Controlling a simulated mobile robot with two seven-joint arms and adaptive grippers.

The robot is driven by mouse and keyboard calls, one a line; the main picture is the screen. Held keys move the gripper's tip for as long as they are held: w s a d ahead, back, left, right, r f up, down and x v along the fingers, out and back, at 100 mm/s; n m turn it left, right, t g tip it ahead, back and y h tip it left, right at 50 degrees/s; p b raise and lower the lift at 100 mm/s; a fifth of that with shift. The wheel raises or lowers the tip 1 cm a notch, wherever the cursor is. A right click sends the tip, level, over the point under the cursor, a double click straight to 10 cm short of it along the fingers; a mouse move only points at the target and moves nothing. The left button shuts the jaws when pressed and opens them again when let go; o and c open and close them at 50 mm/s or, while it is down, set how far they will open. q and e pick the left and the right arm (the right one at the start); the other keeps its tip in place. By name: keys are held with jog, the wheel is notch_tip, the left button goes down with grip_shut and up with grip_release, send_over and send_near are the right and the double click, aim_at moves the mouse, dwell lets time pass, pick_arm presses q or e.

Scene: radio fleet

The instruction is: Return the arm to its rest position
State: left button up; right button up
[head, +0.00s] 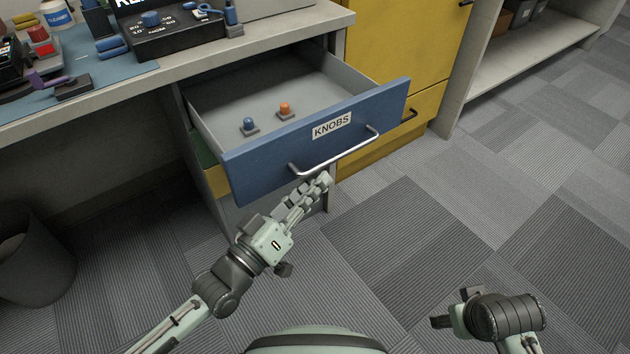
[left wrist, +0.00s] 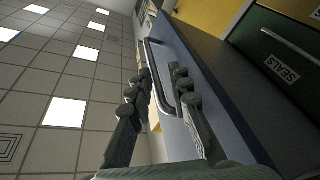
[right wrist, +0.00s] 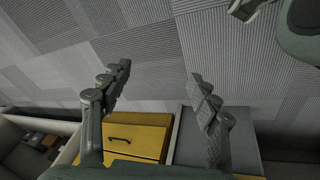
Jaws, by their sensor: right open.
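A blue-fronted drawer (head: 240,165) labelled KNOBS is pulled open below the counter. Its silver handle (head: 345,155) also shows in the left wrist view (left wrist: 160,85). In the drawer are a blue knob (head: 249,125) and an orange knob (head: 285,109). My left gripper (head: 322,183) is just below the handle in the head view; its fingers (left wrist: 160,72) are apart, and the handle shows between them in the left wrist view. I cannot tell whether they touch it. My right gripper (right wrist: 161,72) is open and empty over the floor, partly in view at the head view's lower right.
The counter (head: 260,47) holds a radio (head: 165,35), a blue mat (head: 125,72) and several small parts. A yellow cabinet (head: 400,50) stands right of the drawer. A dark bin (head: 35,260) stands lower left. The carpet (head: 450,200) in front is clear.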

pick_arm(q)
jog(key=shift+s+d+f, duration=0.1)
jog(key=shift+s, duration=0.05)
jog(key=shift+f, duration=0.1)
pick_arm(e)
jog(key=shift+r, duration=0.2)
pick_arm(q)
jog(key=shift+d, duration=0.1)
jog(key=s+a+f+m+g+y+p, duration=0.15)
jog(key=a+f+g+y, duration=0.5)
jog(key=f, duration=0.65)
jog(key=s+a+f+g+y, duration=0.3)
jog(key=s+a+f, duration=0.2)
jog(key=a, duration=0.5)
jog(key=s+a+f+g+y, duration=0.3)
jog(key=s+a+f+y, duration=0.1)
jog(key=s+a, duration=0.6)
jog(key=shift+f+p, duration=0.3)
jog(key=shift+f, duration=0.2)
pick_arm(e)
notch_tip(320, 180, down, 6)
jog(key=shift+w+a, duration=0.15)
jog(key=shift+w, duration=0.25)
